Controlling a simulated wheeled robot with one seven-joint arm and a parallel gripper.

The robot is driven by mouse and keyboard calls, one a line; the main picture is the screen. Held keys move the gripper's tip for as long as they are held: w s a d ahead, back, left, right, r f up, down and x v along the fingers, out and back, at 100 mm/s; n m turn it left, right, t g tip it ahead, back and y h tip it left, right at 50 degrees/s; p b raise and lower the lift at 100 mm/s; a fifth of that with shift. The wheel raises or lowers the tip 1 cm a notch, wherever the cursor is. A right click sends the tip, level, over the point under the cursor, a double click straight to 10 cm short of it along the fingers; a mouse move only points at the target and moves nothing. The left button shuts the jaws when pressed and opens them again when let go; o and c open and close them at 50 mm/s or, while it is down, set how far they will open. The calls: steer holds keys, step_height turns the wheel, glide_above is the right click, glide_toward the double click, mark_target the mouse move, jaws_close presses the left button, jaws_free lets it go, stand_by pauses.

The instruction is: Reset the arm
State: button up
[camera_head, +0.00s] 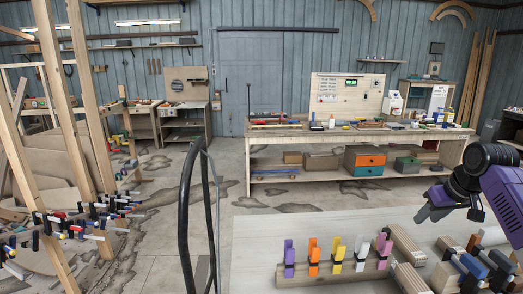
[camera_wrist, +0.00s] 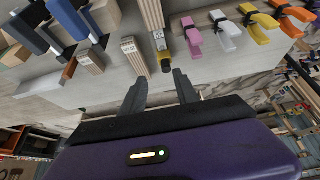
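My arm reaches in from the right edge of the head view, with its purple and black gripper (camera_head: 433,207) above the light table (camera_head: 300,225). In the wrist view my gripper (camera_wrist: 160,88) has its two dark fingers apart, with nothing held between them. Wooden blocks (camera_wrist: 84,60) and blue-handled clamps (camera_wrist: 77,20) lie to the left. The fingers look clear of all of these.
In the head view, colored clamps (camera_head: 313,257) stand on a wooden strip near the front. Wood blocks (camera_head: 408,244) lie right of them, below my arm. A black curved rail (camera_head: 186,215) rises at left of the table. A workbench (camera_head: 350,141) stands behind, with open floor between.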

steer(key=w+a+r+t, duration=0.4)
steer(key=w+r+t, duration=0.1)
steer(key=w+t, duration=0.15)
steer(key=s+a+f+m+t+h+b, duration=0.1)
steer(key=s+a+f+m+t+b, duration=0.15)
steer(key=s+a+f+t, duration=0.65)
steer(key=s+a+f+g+b, duration=0.2)
steer(key=s+a+f, duration=0.3)
steer(key=s, duration=1.2)
steer(key=s+a+f+n+g+b, duration=0.1)
steer(key=s+a+f, duration=0.4)
steer(key=s, duration=1.3)
steer(key=s+a+f+n+g+y+b, duration=0.1)
steer(key=s+a+f+g+b, duration=0.2)
steer(key=s, duration=1.5)
step_height(320, 180, down, 4)
steer(key=a+b, duration=0.1)
steer(key=a, duration=0.1)
steer(key=shift+a, duration=0.3)
